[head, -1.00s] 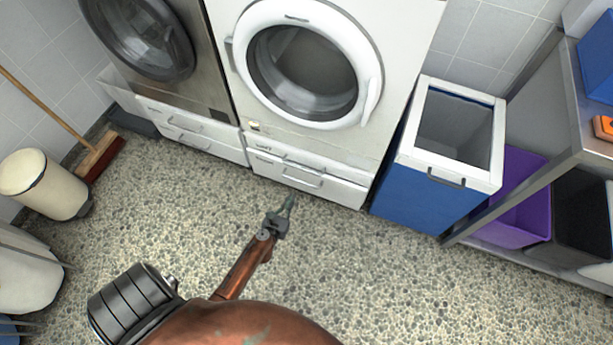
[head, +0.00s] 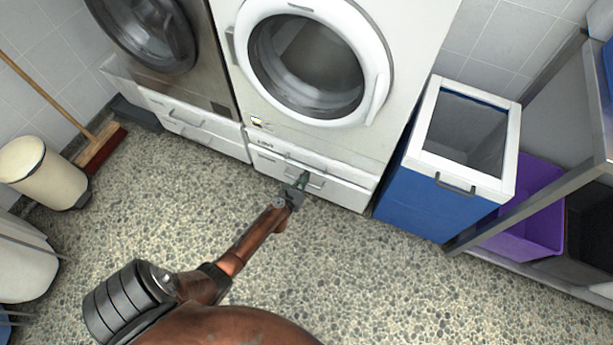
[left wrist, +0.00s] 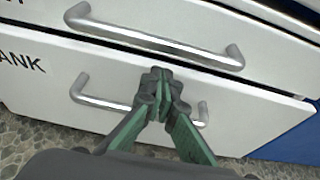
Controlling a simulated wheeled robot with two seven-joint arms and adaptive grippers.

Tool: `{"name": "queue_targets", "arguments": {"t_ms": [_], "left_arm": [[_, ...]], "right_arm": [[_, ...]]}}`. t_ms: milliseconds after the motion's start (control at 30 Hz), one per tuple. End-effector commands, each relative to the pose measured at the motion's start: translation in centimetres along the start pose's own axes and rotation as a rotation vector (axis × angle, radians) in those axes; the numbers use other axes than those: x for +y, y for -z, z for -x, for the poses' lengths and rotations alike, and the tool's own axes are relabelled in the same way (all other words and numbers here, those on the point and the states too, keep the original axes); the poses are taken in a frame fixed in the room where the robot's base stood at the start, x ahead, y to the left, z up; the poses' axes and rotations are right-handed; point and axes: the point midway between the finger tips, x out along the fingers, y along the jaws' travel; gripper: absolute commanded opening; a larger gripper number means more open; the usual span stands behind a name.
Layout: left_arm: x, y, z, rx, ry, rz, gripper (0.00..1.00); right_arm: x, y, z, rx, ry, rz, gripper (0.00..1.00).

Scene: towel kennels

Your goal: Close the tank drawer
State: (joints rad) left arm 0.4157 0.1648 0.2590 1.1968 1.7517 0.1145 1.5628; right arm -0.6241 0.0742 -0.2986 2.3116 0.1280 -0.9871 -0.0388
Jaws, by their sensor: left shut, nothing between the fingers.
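The tank drawer (head: 338,192) is the lower white drawer under the white washing machine; letters ending in "ANK" show on its front (left wrist: 50,85) in the left wrist view. It has a grey metal bar handle (left wrist: 100,100). Any gap behind its front is too small to judge. My left gripper (head: 302,181) is shut and empty, its green fingertips (left wrist: 160,78) together in front of the drawer and overlapping the middle of the handle. Whether the tips touch the drawer or handle cannot be told. My right gripper is not in view.
An upper drawer with a bar handle (left wrist: 155,42) sits just above. A blue bin with a white rim (head: 427,165) stands close on the right, beside a metal shelf and a purple tub (head: 530,205). A cream bin (head: 45,178) and a broom are at left. The speckled floor is clear.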

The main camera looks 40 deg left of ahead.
Motion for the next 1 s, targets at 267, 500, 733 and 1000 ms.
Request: {"name": "queue_targets", "arguments": {"t_ms": [267,500,733,1000], "left_arm": [[0.0,-0.1,-0.1,0.0,0.0,0.0,0.0],[0.0,-0.5,-1.7,-0.001,0.0,0.0,0.0],[0.0,-0.9,-2.6,-0.001,0.0,0.0,0.0],[-0.1,-1.1,-2.5,-0.004,0.001,0.0,0.0]], "right_arm": [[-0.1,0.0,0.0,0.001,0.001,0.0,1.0],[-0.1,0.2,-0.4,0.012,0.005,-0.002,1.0],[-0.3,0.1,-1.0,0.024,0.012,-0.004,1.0],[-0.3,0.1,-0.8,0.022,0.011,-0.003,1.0]]}}
